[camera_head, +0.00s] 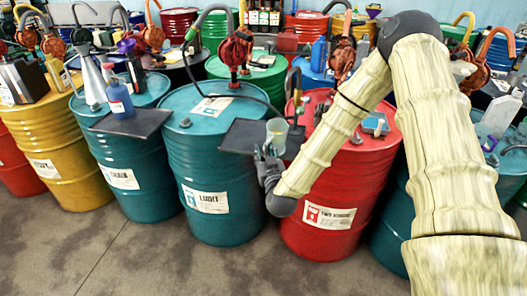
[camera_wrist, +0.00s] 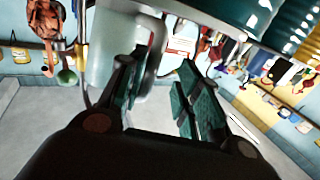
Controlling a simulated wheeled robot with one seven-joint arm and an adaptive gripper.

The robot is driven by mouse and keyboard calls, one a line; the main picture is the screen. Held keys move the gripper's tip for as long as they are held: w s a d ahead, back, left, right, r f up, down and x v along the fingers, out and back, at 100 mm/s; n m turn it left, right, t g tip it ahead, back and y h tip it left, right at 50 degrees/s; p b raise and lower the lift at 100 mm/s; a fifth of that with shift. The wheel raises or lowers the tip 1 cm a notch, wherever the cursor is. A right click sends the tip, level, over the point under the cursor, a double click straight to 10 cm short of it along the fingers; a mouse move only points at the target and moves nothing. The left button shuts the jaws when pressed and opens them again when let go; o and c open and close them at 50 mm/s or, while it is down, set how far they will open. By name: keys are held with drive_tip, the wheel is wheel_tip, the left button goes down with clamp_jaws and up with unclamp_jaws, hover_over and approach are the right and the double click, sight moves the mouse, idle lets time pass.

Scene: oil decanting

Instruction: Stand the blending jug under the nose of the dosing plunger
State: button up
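The blending jug (camera_head: 277,132) is pale and translucent and appears to stand on a dark tray (camera_head: 240,136) at the front of a teal drum. In the wrist view the jug (camera_wrist: 112,48) is close up, its handle (camera_wrist: 155,45) toward my gripper. My gripper (camera_head: 266,153) is at the jug's near side. In the wrist view my gripper (camera_wrist: 165,82) has its fingers apart, the handle near the left finger; contact is unclear. A blue pump bottle (camera_head: 118,97), possibly the dosing plunger, stands on another dark tray (camera_head: 130,121) at left.
A red hand pump (camera_head: 235,50) with a hose rises behind the jug. A red drum (camera_head: 330,190) stands under my arm. A grey funnel-shaped vessel (camera_head: 91,82) stands beside the blue bottle. The floor (camera_head: 150,255) in front is clear.

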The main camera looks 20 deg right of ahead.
drive_tip(key=shift+o, duration=0.2)
drive_tip(key=o, duration=1.5)
drive_tip(key=shift+c, duration=0.2)
drive_tip(key=s+a, duration=0.2)
drive_tip(key=s, duration=1)
